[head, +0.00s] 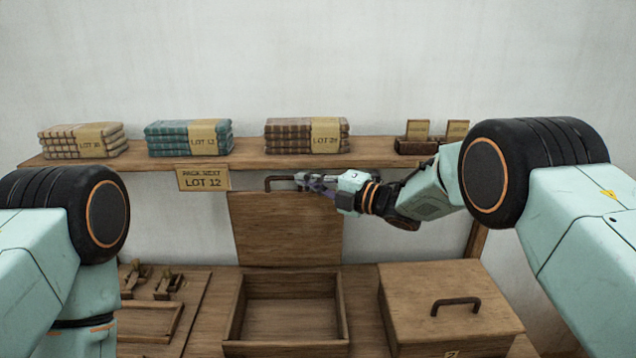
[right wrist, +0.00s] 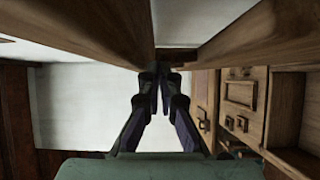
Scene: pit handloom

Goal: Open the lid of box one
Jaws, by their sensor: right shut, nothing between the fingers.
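An open wooden box (head: 340,318) sits on the bench in the middle of the head view, and it looks empty. Its lid (head: 285,228) stands upright behind it, with a dark handle (head: 270,183) at the top edge. My right gripper (head: 304,182) is shut and empty at the top of the lid, beside the handle; I cannot tell if it touches. In the right wrist view its fingertips (right wrist: 161,80) are together, close to wooden surfaces. Box one's label does not show. My left gripper is out of view; only part of that arm shows.
A closed box (head: 420,290) marked 2, with a lid handle, stands to the right. The shelf (head: 255,158) above bears cloth stacks and card holders. A LOT 12 sign (head: 203,179) hangs from it. A tray with small tools (head: 160,285) is at left.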

